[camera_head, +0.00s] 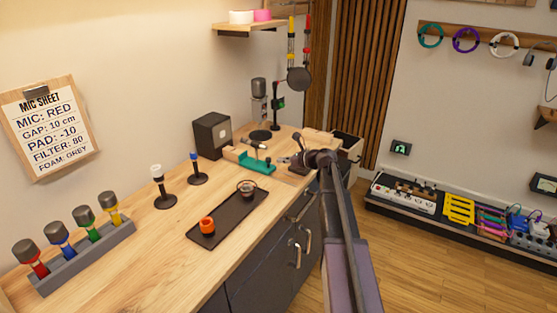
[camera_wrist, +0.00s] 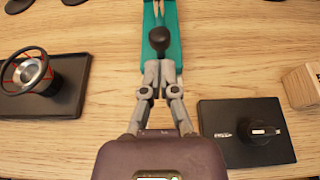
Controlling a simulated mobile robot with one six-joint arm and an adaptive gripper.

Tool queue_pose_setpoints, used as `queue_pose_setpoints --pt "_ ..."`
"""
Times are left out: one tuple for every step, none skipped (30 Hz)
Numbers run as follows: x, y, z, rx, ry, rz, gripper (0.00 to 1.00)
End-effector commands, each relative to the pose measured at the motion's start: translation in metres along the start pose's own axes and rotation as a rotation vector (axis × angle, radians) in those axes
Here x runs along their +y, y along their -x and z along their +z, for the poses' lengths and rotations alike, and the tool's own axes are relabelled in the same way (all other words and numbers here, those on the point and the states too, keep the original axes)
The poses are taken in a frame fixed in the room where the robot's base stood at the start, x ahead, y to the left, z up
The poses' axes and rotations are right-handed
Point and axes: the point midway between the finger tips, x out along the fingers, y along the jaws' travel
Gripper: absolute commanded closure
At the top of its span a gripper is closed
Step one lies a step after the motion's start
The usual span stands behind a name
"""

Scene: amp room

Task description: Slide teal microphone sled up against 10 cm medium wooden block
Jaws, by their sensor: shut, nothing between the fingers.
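The teal microphone sled (camera_head: 256,164) lies on the wooden counter, and its near part shows at the top of the wrist view (camera_wrist: 172,42). A dark round knob (camera_wrist: 160,40) stands at its near end. My gripper (camera_wrist: 160,72) is shut and empty, with its fingertips right at the knob; I cannot tell whether they touch it. In the head view my gripper (camera_head: 291,160) is at the sled's right end. A light wooden block (camera_wrist: 301,87) is cut off at the right of the wrist view. Its size label is not readable, so I cannot tell which block it is.
A black plate (camera_wrist: 230,150) with a small fitting lies right of my gripper. A black speaker (camera_head: 212,135) and microphone stand (camera_head: 276,105) are behind. A mic rack (camera_head: 88,258) stands far left.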

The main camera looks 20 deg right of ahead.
Motion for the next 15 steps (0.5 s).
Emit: queue_pose_setpoints --pt "0.0 0.005 0.0 0.0 0.0 -0.001 1.0" --pt "0.0 0.007 0.0 0.0 0.0 -0.001 1.0" --pt "0.0 0.01 0.0 0.0 0.0 -0.001 1.0" --pt "0.0 0.012 0.0 0.0 0.0 -0.001 1.0" --pt "0.0 0.014 0.0 0.0 0.0 -0.001 1.0" --pt "0.0 0.017 -0.001 0.0 0.0 -0.001 1.0" --pt "0.0 0.019 -0.001 0.0 0.0 -0.001 1.0" --pt "0.0 0.021 -0.001 0.0 0.0 -0.001 1.0" --pt "0.0 0.024 -0.001 0.0 0.0 -0.001 1.0" --pt "0.0 0.026 -0.001 0.0 0.0 -0.001 1.0" --pt "0.0 0.028 -0.001 0.0 0.0 -0.001 1.0" --pt "0.0 0.031 -0.002 0.0 0.0 -0.001 1.0" --pt "0.0 0.033 -0.002 0.0 0.0 -0.001 1.0" --pt "0.0 0.035 -0.002 0.0 -0.001 -0.001 1.0" --pt "0.0 0.037 -0.002 0.0 -0.001 -0.001 1.0"
